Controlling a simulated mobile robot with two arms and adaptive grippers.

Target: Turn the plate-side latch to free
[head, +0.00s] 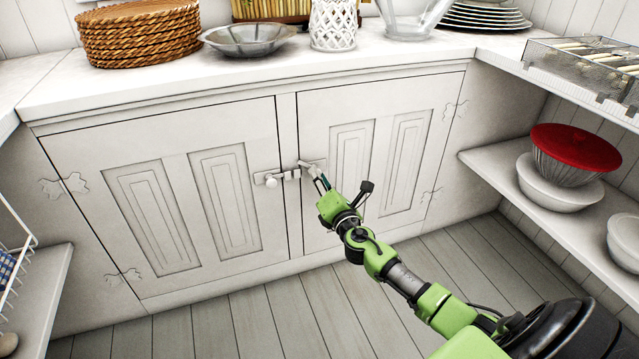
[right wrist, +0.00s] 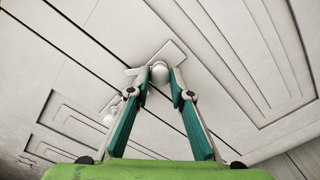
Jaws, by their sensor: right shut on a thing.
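The plate-side latch (head: 318,163) is a small white latch on the right cabinet door, beside the gap between the doors. Its round knob (right wrist: 160,72) sits between the fingertips in the right wrist view. My right gripper (head: 312,172) is shut on this knob, with its green-and-grey fingers on either side (right wrist: 163,78). The fingers partly hide the latch in the head view, so its exact turn is hard to tell. My left gripper is not in view.
A second latch (head: 271,181) with a round knob is on the left door. Both doors stand closed. The counter (head: 180,82) above holds a wicker stack (head: 138,35), a metal bowl (head: 248,39) and plates (head: 485,17). A right shelf (head: 497,173) holds bowls.

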